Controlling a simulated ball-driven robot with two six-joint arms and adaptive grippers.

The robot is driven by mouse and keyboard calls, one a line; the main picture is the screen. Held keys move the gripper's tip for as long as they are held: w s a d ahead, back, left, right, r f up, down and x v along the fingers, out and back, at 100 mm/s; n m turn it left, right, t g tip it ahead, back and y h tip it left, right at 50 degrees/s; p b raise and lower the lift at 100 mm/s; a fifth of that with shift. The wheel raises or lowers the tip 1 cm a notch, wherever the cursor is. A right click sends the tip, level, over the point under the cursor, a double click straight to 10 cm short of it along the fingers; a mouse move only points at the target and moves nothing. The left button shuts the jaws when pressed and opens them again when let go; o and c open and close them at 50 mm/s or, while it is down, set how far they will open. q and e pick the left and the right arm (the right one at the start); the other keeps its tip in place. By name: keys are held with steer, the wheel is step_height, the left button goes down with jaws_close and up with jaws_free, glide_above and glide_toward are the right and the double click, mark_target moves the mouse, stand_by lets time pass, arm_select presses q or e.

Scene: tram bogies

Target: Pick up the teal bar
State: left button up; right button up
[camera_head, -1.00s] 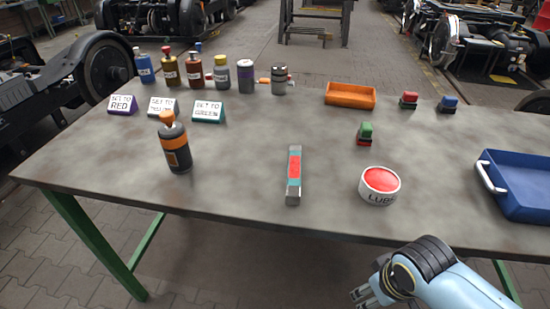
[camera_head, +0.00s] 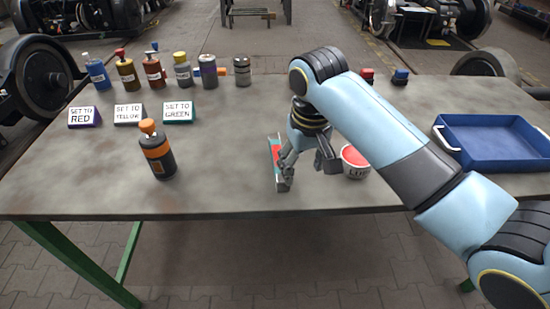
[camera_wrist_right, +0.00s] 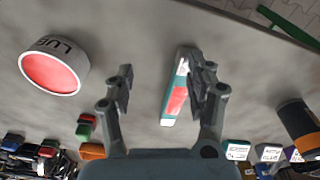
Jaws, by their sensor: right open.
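The teal bar (camera_head: 275,150) lies on the grey table, with a red middle section and grey ends. It also shows in the right wrist view (camera_wrist_right: 176,98). My right gripper (camera_head: 305,168) is open and empty over the table at the bar. In the right wrist view the bar shows between the open fingers (camera_wrist_right: 161,74), close to the right-hand finger, which overlaps its edge. I cannot tell the exact height of the fingertips or whether that finger touches the bar. In the head view one finger hides part of the bar. My left gripper is not in view.
A white lube tin with red top (camera_head: 355,161) stands close right of the gripper. A black-orange bottle (camera_head: 157,155) stands left. A blue tray (camera_head: 490,160) is at the right. Several bottles and sign blocks (camera_head: 179,112) stand at the back left. The table's front middle is clear.

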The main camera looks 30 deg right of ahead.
steer(key=w+r+m+g, duration=0.1)
steer(key=w+r+m, duration=0.1)
steer(key=w+r, duration=0.6)
glide_above(278, 154)
steer(key=shift+y, duration=0.3)
step_height(278, 154, down, 7)
steer(key=shift+w+r, duration=0.1)
steer(key=shift+w, duration=0.05)
steer(key=f, duration=0.2)
steer(key=s+f, duration=0.1)
steer(key=f, duration=0.1)
steer(key=shift+a+f+p, duration=0.15)
steer(key=shift+f+p, duration=0.15)
steer(key=shift+w+f, duration=0.15)
steer(key=shift+f, duration=0.2)
steer(key=shift+r, duration=0.1)
jaws_close()
